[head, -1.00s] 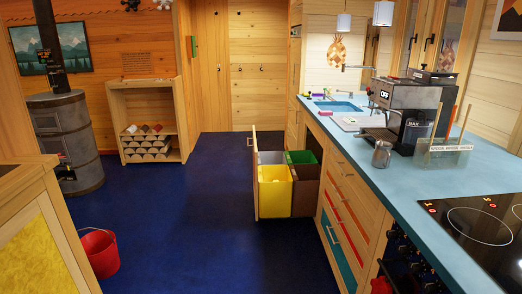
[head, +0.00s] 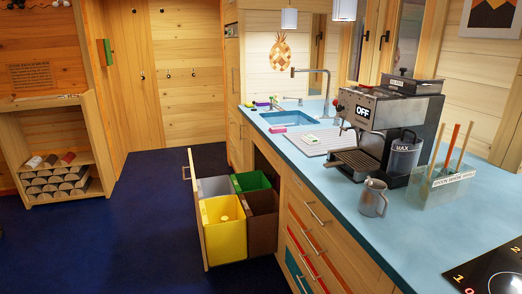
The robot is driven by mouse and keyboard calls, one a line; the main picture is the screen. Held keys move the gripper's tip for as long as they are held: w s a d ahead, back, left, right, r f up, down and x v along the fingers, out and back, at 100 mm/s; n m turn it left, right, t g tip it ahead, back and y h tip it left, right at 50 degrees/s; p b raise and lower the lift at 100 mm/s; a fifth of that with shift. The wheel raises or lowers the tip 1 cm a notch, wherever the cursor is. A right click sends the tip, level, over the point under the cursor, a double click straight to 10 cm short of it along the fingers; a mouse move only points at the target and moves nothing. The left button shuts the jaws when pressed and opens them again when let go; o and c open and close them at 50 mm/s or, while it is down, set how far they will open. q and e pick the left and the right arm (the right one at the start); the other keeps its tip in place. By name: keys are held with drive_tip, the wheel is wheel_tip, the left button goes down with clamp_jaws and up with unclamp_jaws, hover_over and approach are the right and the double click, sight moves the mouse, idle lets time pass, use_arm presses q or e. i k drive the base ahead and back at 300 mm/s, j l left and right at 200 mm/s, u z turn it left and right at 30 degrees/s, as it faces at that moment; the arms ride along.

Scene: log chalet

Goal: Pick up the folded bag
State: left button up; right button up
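I cannot make out a folded bag for certain in the head view. A pull-out waste drawer (head: 196,212) stands open under the counter. It holds a yellow bin (head: 224,238), a grey bin (head: 214,187), a green bin (head: 252,181) and a brown bin (head: 262,220). A small yellow shape shows inside the yellow bin, too small to identify. Neither of my grippers is in view.
The blue counter (head: 345,203) carries a sink (head: 287,121), a coffee machine (head: 385,125), a metal jug (head: 373,197), a clear utensil holder (head: 440,190) and a black hob (head: 492,270). A firewood shelf (head: 90,150) stands at left. The dark blue floor (head: 110,240) left of the drawer is clear.

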sight(310, 139)
drive_tip(key=i+j+z, duration=0.15)
drive_tip(key=i+z, duration=0.3)
drive_tip(key=i+j+z, duration=0.1)
drive_tip(key=z, duration=0.3)
drive_tip(key=i+j+z, duration=0.15)
drive_tip(key=z, duration=0.2)
